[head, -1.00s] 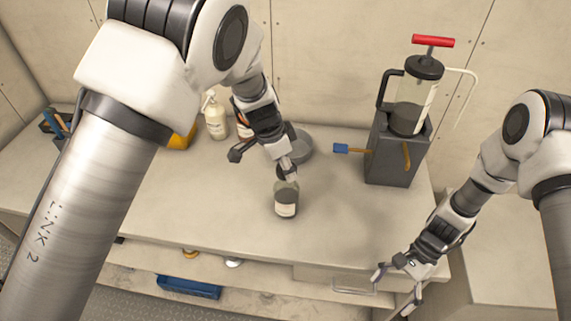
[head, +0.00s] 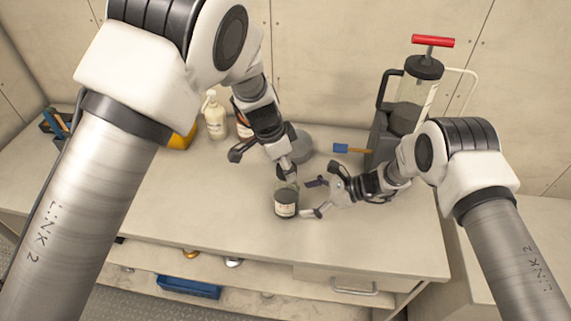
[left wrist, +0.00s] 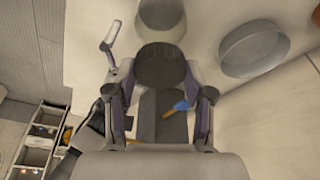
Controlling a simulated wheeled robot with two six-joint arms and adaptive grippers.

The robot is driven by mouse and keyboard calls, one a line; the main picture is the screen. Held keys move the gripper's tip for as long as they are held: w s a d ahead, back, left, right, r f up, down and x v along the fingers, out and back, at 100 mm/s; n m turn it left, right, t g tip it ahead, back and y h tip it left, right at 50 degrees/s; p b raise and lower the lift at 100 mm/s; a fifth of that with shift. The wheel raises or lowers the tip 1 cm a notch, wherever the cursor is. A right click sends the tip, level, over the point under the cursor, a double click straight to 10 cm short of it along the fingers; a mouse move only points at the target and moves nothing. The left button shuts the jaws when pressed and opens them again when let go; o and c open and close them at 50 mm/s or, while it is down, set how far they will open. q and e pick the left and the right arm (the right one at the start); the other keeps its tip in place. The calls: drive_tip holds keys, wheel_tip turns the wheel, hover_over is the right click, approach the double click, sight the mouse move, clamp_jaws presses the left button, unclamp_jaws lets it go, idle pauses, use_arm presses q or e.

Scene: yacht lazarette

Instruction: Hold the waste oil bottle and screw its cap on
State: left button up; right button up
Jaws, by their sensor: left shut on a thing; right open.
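The waste oil bottle (head: 285,206), dark below with a white label, stands upright on the bench in the head view. Its pale upper part shows at the top of the left wrist view (left wrist: 160,16). My left gripper (head: 288,180) is right above the bottle, pointing down. In the left wrist view its fingers are shut on a dark round cap (left wrist: 160,68); whether the cap touches the bottle neck I cannot tell. My right gripper (head: 310,198) is open just right of the bottle, its fingers pointing left towards it, apparently not around it.
A grey round pan (head: 302,147) sits behind the bottle. A pump with a red handle (head: 433,42) and a blue-tipped brush (head: 341,148) are at the back right. A cream pump bottle (head: 215,118) stands back left. The front left bench (head: 190,205) is clear.

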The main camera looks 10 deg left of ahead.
sight(290, 202)
drive_tip(key=x, duration=0.5)
drive_tip(key=shift+a+f, duration=0.2)
drive_tip(key=shift+a, duration=0.1)
drive_tip(key=c, duration=0.9)
